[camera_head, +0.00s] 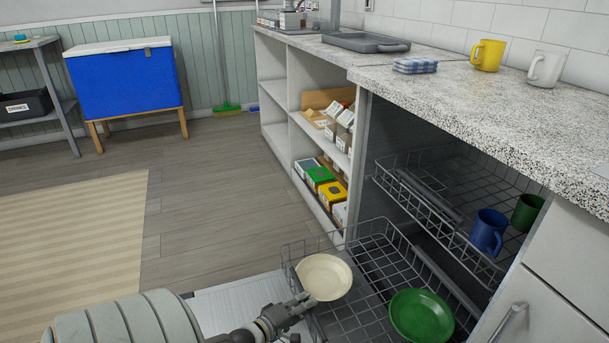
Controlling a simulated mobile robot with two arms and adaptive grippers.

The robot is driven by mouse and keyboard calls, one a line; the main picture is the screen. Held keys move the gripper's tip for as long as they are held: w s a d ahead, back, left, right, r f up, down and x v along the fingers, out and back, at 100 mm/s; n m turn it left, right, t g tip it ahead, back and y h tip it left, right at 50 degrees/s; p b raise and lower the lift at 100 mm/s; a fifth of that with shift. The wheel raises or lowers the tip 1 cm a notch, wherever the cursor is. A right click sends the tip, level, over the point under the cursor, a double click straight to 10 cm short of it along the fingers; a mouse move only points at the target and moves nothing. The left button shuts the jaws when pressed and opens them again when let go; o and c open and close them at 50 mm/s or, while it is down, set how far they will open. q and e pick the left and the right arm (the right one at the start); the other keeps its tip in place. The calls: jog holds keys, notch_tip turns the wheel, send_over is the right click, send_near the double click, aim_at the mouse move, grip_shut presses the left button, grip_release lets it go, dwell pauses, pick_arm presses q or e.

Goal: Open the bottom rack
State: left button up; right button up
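The bottom rack (357,314) is a grey wire basket, pulled out of the cabinet under the counter. A cream plate (325,277) and a green plate (421,316) are in it. My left gripper (304,306) is at the rack's front left side, by the lower edge of the cream plate. Its fingers are small and overlap the wires, so I cannot tell whether they are open, shut or touching the rack. My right gripper is not in view. The upper rack (440,222) sits inside the cabinet, holding a blue mug (487,232) and a dark green mug (526,212).
A white panel (235,304) lies low in front of the bottom rack, beside my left arm. The speckled counter (480,107) overhangs the racks. Open shelves (285,125) with boxes stand behind. The floor (205,190) to the left is clear up to the striped rug (70,240).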

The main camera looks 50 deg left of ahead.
pick_arm(q)
jog(key=shift+o, duration=0.4)
jog(key=v, duration=1.2)
jog(key=shift+d, duration=0.1)
